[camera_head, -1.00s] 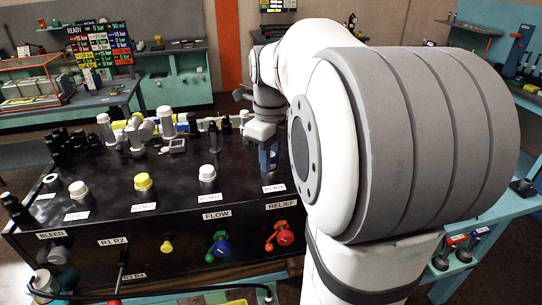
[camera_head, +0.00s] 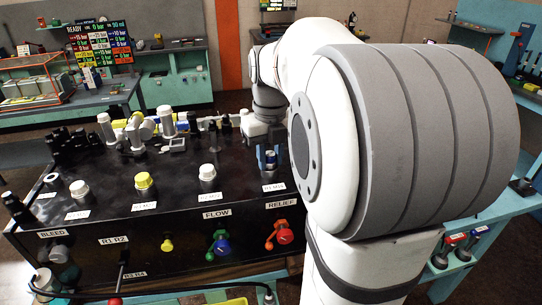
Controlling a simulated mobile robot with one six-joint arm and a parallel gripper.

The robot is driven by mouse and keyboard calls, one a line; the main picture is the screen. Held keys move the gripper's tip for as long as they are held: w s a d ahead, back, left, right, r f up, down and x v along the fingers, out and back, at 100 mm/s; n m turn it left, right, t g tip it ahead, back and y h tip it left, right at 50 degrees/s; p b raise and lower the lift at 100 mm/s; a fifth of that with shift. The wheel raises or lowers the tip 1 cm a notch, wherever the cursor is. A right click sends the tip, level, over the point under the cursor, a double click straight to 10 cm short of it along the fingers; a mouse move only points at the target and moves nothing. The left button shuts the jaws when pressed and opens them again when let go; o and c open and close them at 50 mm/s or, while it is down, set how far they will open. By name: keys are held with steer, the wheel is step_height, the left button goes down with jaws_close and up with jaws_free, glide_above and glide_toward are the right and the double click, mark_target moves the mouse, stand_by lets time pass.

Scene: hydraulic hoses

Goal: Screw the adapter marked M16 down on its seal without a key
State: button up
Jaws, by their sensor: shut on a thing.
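My gripper (camera_head: 268,163) points down at the right end of the black bench top, behind the label that appears to read R1 M16 (camera_head: 273,187). Its blue-grey fingers are shut on the adapter at that label. The adapter is mostly hidden between the fingers, so its thread, its seal and any gap under it cannot be made out. My large white and grey arm covers the right of the view.
Other capped ports stand on the black bench top (camera_head: 110,175): one yellow-capped (camera_head: 144,183), one white-capped (camera_head: 207,174) and another white-capped (camera_head: 79,190). Loose fittings (camera_head: 140,135) crowd its back. Coloured valve handles (camera_head: 284,235) stick out of the front.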

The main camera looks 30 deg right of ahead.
mark_target(270, 154)
steer(key=shift+s+a+f, duration=0.1)
steer(key=shift+f, duration=0.4)
steer(key=o, duration=1.1)
steer(key=shift+d+r, duration=0.2)
steer(key=shift+r, duration=0.25)
step_height(270, 154, up, 8)
steer(key=shift+f+b, duration=0.1)
steer(key=shift+b, duration=0.25)
steer(key=shift+o, duration=0.2)
steer(key=shift+a, duration=0.1)
